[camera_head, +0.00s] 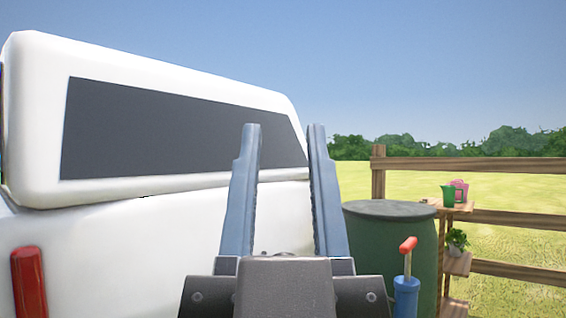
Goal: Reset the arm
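My gripper (285,130) is in the middle of the camera_head view, pointing up and away. Its two long blue-grey fingers stand apart with a clear gap between them, and nothing is held. Part of a white vehicle and open sky show behind and between the fingers. The dark gripper body (285,285) fills the bottom centre. The rest of my arm is hidden below the frame.
A white vehicle (110,240) with a dark window fills the left. At right stand a green barrel (395,245), a blue tool with a red handle (407,290), a wooden fence (500,168) and shelves with green and pink containers (448,196) and a plant (456,239).

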